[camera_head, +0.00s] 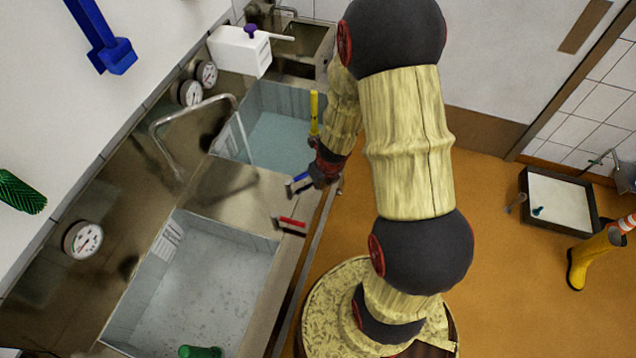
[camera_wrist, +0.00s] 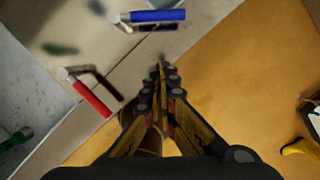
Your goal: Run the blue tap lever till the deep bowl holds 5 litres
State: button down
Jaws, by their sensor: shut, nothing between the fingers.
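The blue tap lever (camera_head: 299,185) sits on the counter front between two sink bowls; it also shows at the top of the wrist view (camera_wrist: 157,16). My gripper (camera_head: 320,178) is shut and empty, close to the blue lever's right end. In the wrist view its fingertips (camera_wrist: 160,66) lie just below the lever, apparently apart from it. A red lever (camera_head: 290,222) is nearer, left of my fingers in the wrist view (camera_wrist: 92,99). The far bowl (camera_head: 285,140) holds bluish water; the near bowl (camera_head: 215,275) looks pale grey. Which is the deep bowl I cannot tell. Scale figures are unreadable.
A bent metal spout (camera_head: 190,112) stands behind the levers. A yellow upright piece (camera_head: 314,112) is at the far bowl's edge. A green object (camera_head: 200,351) lies in the near bowl. Round gauges (camera_head: 83,239) are on the back panel. A black-rimmed tray (camera_head: 560,200) and yellow boot (camera_head: 590,258) stand right.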

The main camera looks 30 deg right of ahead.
jog(key=b+x, duration=0.2)
jog(key=x, duration=0.4)
jog(key=shift+f+b, duration=0.25)
jog(key=shift+b, duration=0.15)
jog(key=shift+w+d+r+p, duration=0.1)
jog(key=shift+w+r+p, duration=0.1)
jog(key=shift+w+p, duration=0.6)
jog(key=shift+w+r+p, duration=0.15)
jog(key=shift+w+p, duration=0.15)
jog(key=shift+w, duration=0.95)
jog(key=shift+w+r+p, duration=0.2)
jog(key=shift+w+p, duration=0.3)
jog(key=shift+p, duration=0.05)
jog(key=shift+w+d+f+n, duration=0.1)
jog(key=shift+w+f+n, duration=0.05)
jog(key=shift+n, duration=0.15)
